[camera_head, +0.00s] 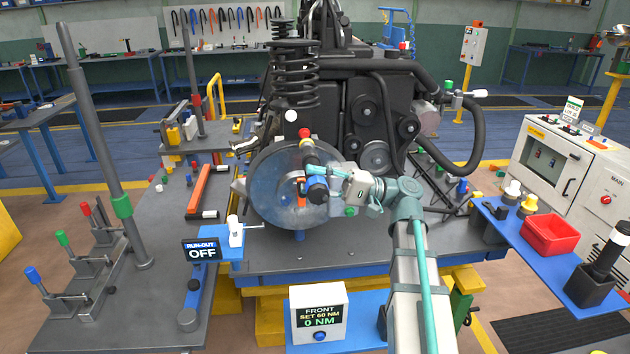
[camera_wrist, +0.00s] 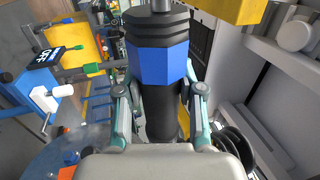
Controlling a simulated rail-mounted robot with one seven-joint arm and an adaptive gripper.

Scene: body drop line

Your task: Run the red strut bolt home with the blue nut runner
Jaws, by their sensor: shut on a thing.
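My gripper (camera_wrist: 162,110) is shut on the blue nut runner (camera_wrist: 160,66), a black tool with a blue band, in the wrist view. Its silvery end runs out of the top of that view. In the head view my gripper (camera_head: 318,182) is in front of the brake disc (camera_head: 268,206), and the runner is mostly hidden there. A red cap, likely the red strut bolt (camera_head: 304,132), shows just above my gripper below the coil spring (camera_head: 294,75). Contact between the runner and the bolt cannot be told. The front display (camera_head: 319,318) reads set 60 NM and 0 NM.
The run-out display (camera_head: 201,251) reads OFF at the disc's lower left. Red, green and blue levers (camera_head: 65,240) stand at far left beside a grey post (camera_head: 105,150). A blue shelf with a red bin (camera_head: 550,236) is at right. A hose (camera_head: 470,135) curves beside the engine.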

